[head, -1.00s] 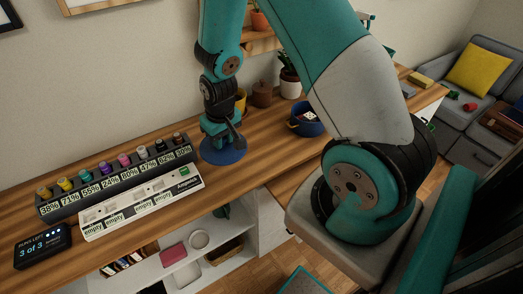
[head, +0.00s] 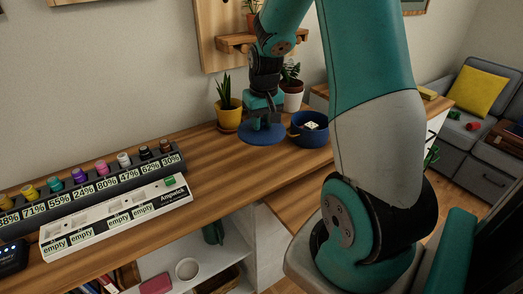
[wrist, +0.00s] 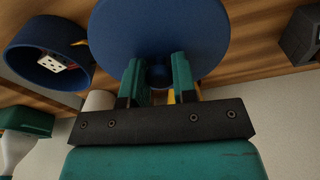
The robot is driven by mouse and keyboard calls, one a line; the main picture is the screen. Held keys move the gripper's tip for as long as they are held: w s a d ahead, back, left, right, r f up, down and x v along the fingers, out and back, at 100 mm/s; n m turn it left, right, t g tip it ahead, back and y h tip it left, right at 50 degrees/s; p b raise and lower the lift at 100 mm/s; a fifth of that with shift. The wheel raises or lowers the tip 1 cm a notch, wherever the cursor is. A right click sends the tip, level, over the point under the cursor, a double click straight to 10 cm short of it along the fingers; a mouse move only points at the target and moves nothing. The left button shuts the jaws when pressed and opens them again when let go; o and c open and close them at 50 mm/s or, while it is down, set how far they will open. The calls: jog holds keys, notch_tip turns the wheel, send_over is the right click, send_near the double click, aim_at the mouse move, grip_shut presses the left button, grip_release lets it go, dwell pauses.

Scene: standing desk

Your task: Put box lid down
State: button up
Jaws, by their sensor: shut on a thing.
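The box lid (head: 262,137) is a flat blue disc. My gripper (head: 264,112) is above it, pointing down. In the wrist view, my gripper's two teal fingers (wrist: 157,76) are shut on the small knob of the lid (wrist: 160,28). The lid is roughly level; any gap between it and the desk is hard to tell. The round blue box (head: 310,136) stands open on the desk, just right of the lid in the head view, with white dotted pieces inside. The box (wrist: 47,76) also shows at the left of the wrist view, apart from the lid.
A yellow plant pot (head: 229,112) stands left of my gripper, and a white pot (head: 292,99) stands behind the box. A dark rack of coloured bottles (head: 95,187) and a white tray (head: 117,215) lie to the left. The desk between tray and lid is clear.

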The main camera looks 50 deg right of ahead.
notch_tip(320, 180, down, 9)
jog(key=shift+f, duration=0.1)
dwell(0.3)
jog(key=o, duration=0.9)
jog(key=shift+f, duration=0.1)
jog(key=shift+o, duration=0.2)
